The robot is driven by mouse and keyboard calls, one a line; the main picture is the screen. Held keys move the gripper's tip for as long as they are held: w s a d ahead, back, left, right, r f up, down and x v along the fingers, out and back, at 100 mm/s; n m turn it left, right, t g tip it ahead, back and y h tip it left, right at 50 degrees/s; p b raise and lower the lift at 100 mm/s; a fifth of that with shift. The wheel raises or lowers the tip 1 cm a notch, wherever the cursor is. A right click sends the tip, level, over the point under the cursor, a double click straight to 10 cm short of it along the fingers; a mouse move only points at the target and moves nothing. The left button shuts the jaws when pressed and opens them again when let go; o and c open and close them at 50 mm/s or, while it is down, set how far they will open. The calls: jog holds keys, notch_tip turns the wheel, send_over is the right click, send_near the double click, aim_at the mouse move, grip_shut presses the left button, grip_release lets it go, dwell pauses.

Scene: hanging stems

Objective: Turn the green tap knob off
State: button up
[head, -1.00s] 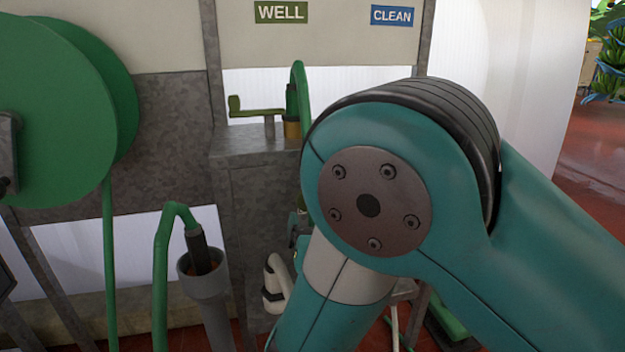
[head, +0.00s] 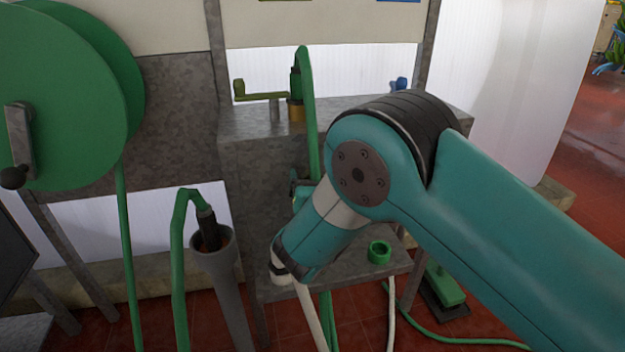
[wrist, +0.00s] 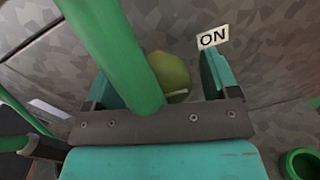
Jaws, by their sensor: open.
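A rounded olive-green knob (wrist: 172,72) shows in the wrist view, in front of a grey metal panel. A white "ON" label (wrist: 212,38) is on the panel to its upper right. My gripper (wrist: 157,78) is open, with one teal finger on each side of the knob. I cannot tell whether either finger touches it. A green hose (wrist: 115,45) crosses the view nearer the camera and hides the knob's left part. In the head view my arm hides the knob and most of my gripper.
An olive-green lever (head: 260,96) and a blue tap (head: 400,84) are on the metal stand top. A green hose reel (head: 60,100) is at left, with a grey holder (head: 222,275) below. A green ring (head: 379,251) sits on the low shelf.

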jog(key=c, duration=0.9)
jog(key=shift+m, duration=0.4)
jog(key=m, duration=0.3)
jog(key=shift+m, duration=0.3)
jog(key=m+b, duration=0.1)
jog(key=m, duration=0.3)
jog(key=shift+d+f+g, duration=0.1)
jog(key=shift+g, duration=0.2)
jog(key=m+b, duration=0.1)
jog(key=m, duration=0.3)
jog(key=shift+m+b, duration=0.3)
jog(key=shift+b, duration=0.1)
jog(key=shift+m+g+y+b, duration=0.35)
jog(key=shift+m+b, duration=0.65)
jog(key=shift+m, duration=0.8)
